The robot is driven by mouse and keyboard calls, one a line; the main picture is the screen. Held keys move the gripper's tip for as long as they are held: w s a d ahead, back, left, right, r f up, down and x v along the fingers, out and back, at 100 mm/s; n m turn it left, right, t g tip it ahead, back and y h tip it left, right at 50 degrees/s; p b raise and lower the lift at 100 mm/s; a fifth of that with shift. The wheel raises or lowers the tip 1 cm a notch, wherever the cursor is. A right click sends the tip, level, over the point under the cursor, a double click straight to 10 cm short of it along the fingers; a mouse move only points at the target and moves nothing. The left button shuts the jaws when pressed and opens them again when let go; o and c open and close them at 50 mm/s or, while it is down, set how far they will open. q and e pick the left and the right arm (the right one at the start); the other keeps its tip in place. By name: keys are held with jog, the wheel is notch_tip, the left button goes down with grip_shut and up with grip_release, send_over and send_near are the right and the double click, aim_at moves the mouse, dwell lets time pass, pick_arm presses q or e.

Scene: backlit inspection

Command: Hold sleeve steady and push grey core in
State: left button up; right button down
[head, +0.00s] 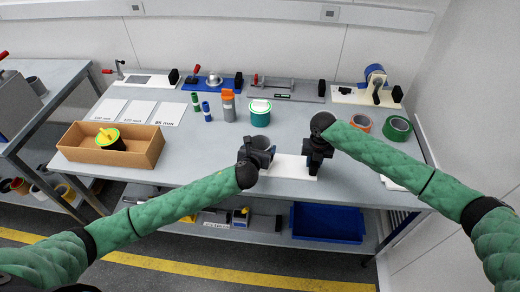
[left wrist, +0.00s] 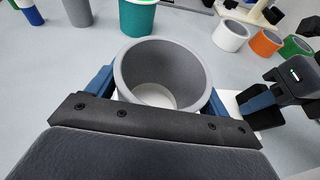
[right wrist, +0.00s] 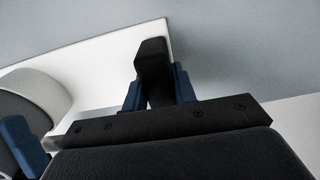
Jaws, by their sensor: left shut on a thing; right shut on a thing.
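My left gripper (head: 257,158) is shut around a hollow, open-topped grey cylinder (left wrist: 165,68). Its blue fingers sit on either side, and a white patch shows at the bottom of the bore. I cannot tell sleeve from core in it. Part of a pale and grey round wall (right wrist: 45,90) shows at the left of the right wrist view. My right gripper (head: 316,160) is to the right of the cylinder, apart from it. Its blue fingers are shut on a dark block (right wrist: 153,62), mostly hidden by the gripper in the head view.
A white board (head: 290,163) lies under the grippers. An open cardboard box (head: 150,156) is at left, and a teal-wrapped cylinder (head: 260,117) stands behind. Orange and green tape rolls (head: 398,128) lie at right. Fixtures line the back edge. The bench between box and left gripper is clear.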

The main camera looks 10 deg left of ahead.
pick_arm(q)
jog(key=shift+r, duration=1)
jog(key=shift+f, duration=2.2)
dwell(1.3)
jog(key=o, duration=1.1)
jog(key=v, duration=1.2)
jog(key=shift+c, duration=0.2)
